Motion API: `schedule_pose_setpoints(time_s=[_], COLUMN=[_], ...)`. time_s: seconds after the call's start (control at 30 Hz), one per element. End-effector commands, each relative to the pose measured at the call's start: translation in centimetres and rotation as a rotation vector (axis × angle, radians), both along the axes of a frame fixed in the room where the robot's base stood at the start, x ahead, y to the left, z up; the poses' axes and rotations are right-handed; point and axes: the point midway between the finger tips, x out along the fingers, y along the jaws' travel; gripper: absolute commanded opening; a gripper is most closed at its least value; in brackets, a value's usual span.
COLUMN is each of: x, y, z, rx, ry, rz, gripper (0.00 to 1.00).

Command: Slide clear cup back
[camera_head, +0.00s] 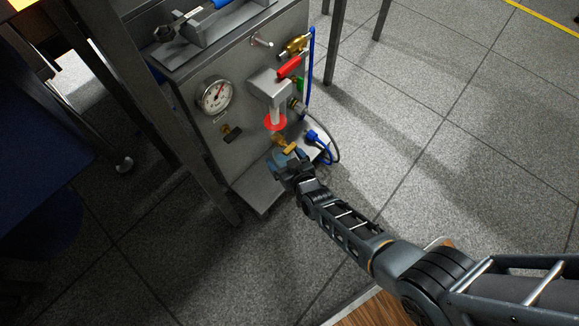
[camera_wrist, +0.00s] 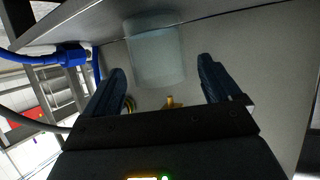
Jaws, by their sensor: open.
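The clear cup (camera_wrist: 155,52) shows in the wrist view as a pale, translucent cylinder at the top middle, against a grey metal surface. My gripper (camera_wrist: 162,66) is open, with one dark blue finger on each side of the cup in the picture. In the head view my gripper (camera_head: 284,163) is low at the front of the steel test stand, and I cannot make out the cup there.
The steel stand (camera_head: 245,150) carries a dial gauge (camera_head: 214,96), a red-handled valve (camera_head: 290,66) and a red disc (camera_head: 275,123) above my gripper. A blue hose fitting (camera_head: 319,139) is close to its right; it also shows in the wrist view (camera_wrist: 70,56). Open floor lies to the right.

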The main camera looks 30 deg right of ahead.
Motion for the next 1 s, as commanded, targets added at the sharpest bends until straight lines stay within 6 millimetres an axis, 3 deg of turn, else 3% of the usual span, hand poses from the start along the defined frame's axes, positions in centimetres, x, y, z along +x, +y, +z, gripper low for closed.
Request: schedule_pose_setpoints(time_s=[0.4,1.0], x=[0.66,0.65], y=[-0.05,-0.05], z=[-0.21,-0.21], rx=[0.001,0.000], ry=[0.000,0.000], rz=[0.000,0.000], gripper=[0.90,0.34])
